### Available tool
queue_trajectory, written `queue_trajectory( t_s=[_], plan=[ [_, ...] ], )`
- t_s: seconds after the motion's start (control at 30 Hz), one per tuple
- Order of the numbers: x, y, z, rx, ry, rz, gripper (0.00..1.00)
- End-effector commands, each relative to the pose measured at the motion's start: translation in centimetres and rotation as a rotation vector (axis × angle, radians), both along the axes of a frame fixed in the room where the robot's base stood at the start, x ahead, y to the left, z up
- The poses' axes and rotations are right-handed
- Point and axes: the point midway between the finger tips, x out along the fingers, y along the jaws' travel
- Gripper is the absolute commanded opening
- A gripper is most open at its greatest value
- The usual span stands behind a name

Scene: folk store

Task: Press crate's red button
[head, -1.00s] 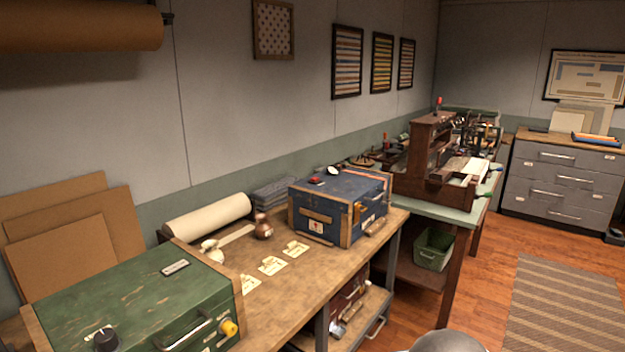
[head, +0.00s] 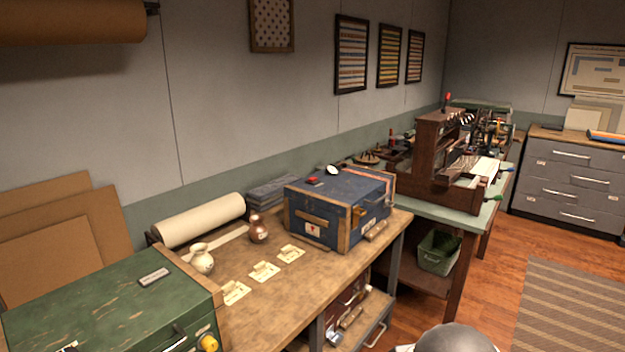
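A blue crate (head: 345,207) with wooden corner edges stands on the wooden workbench in the middle of the head view. A small red button (head: 312,180) sits on its top, near the left side. A white round knob or disc (head: 333,170) is on the top towards the back. A yellow-brown fitting and a handle show on its right-hand face. My gripper is not in view; a grey rounded part of mine shows at the bottom edge.
A green crate (head: 120,305) stands at the front left of the workbench (head: 300,283). A green table with wooden machinery (head: 440,160) stands beyond.

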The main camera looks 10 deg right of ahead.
Motion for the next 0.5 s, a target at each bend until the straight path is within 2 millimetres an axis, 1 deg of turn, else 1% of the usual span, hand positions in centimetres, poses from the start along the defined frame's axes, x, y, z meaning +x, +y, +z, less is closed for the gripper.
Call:
queue_trajectory(
  t_s=[0.07, 0.1, 0.17, 0.2, 0.4, 0.5],
  plan=[
    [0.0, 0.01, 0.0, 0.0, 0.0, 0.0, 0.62],
    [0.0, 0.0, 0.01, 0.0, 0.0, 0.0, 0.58],
    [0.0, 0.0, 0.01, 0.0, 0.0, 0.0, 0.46],
    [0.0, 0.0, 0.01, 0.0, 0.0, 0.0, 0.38],
    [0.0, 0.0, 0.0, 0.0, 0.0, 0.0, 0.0],
    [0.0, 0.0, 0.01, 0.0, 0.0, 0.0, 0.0]
  ],
)
